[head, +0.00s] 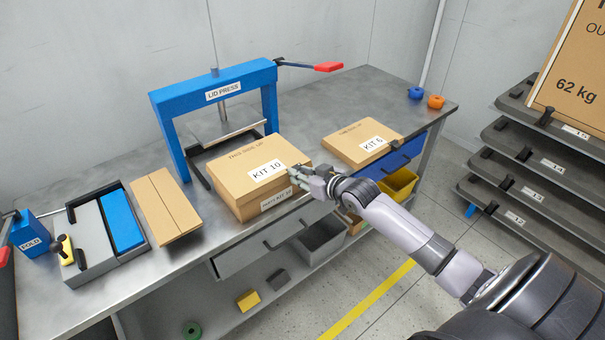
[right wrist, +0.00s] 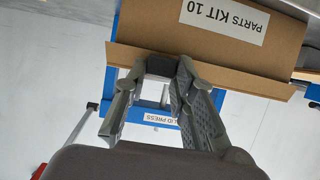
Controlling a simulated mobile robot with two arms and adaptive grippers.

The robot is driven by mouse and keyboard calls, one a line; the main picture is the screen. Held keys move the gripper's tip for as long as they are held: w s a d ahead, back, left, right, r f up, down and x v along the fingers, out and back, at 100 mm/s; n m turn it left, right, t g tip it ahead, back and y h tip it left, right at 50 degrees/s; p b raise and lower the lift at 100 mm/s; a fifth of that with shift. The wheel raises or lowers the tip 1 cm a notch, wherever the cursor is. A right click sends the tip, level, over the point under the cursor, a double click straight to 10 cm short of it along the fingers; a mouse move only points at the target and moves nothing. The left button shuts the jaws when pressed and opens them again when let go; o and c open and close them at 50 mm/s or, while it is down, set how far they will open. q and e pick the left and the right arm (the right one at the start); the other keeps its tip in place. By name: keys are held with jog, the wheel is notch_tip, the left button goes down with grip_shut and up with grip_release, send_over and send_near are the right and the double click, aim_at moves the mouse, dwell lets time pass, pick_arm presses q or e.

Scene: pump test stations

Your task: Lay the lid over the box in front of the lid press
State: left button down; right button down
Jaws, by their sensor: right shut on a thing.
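The cardboard lid marked KIT 10 (head: 240,163) lies over the box marked PARTS KIT 10 (head: 270,204), roughly lined up with it. The box stands on the bench in front of the blue lid press (head: 213,92). My right gripper (head: 303,178) is shut on a dark tab at the lid's front right edge. The right wrist view shows the fingers (right wrist: 160,68) on this tab and the box's label (right wrist: 222,18) beyond the lid edge (right wrist: 215,80). I cannot tell whether the lid touches the box all round. My left gripper is not in view.
Another lid, KIT 6 (head: 362,142), lies to the right on the bench (head: 340,95). A flat folded cardboard piece (head: 165,205) and a grey tray with a blue block (head: 122,220) are at left. Dark shelves (head: 545,165) stand at right.

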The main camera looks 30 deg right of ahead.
jog(key=shift+f, duration=0.5)
dwell(0.3)
jog(key=c, duration=1.2)
grip_release()
jog(key=shift+c, duration=0.2)
jog(key=shift+s, duration=0.1)
jog(key=p+v, duration=0.7)
jog(key=v, duration=1.2)
